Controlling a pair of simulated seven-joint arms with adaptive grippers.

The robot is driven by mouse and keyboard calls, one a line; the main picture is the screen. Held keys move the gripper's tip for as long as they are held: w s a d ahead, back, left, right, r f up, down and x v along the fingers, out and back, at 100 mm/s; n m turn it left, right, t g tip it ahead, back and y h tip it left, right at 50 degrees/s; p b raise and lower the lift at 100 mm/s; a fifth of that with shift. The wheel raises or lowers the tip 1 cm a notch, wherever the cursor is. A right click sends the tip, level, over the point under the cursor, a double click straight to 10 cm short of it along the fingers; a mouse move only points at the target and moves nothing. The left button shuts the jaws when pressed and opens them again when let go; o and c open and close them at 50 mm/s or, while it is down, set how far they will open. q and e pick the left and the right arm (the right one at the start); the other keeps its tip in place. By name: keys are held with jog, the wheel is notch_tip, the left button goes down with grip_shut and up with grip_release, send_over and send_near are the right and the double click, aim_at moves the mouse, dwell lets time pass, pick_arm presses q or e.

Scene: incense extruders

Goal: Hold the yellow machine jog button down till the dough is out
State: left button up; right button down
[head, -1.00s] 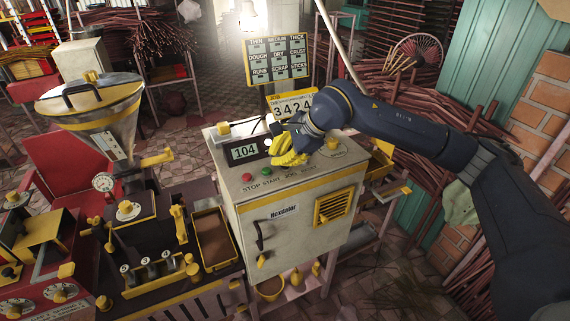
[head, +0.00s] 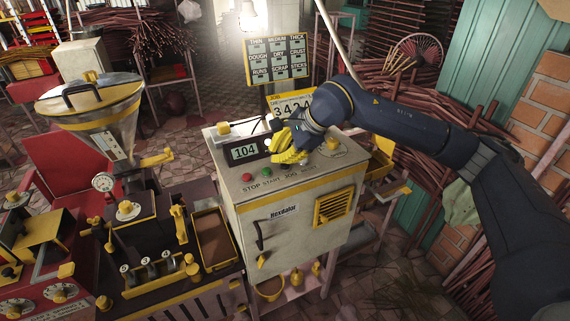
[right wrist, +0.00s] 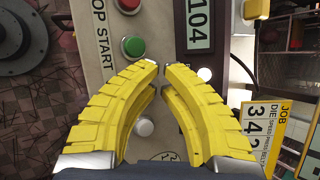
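My right gripper (head: 275,158), with yellow ribbed fingers, hangs low over the sloped top of the grey control cabinet (head: 295,225). In the right wrist view (right wrist: 160,70) its fingertips nearly meet, with nothing seen between them. A red button (head: 247,177) and a green button (head: 267,172) stand left of the fingers, above the "STOP START JOG" lettering. No yellow jog button can be made out; the fingers cover the panel beside the green button. Whether they touch the panel cannot be told. No dough is clearly visible. My left gripper is not in view.
A job sign (head: 291,106) stands behind. Left are a metal hopper (head: 98,110) and a yellow-rimmed tray (head: 232,245) with brown content. Bundled sticks crowd the right.

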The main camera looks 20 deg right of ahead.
jog(key=shift+r, duration=0.45)
jog(key=shift+r, duration=0.15)
notch_tip(320, 180, up, 5)
jog(key=shift+f, duration=0.15)
dwell(0.5)
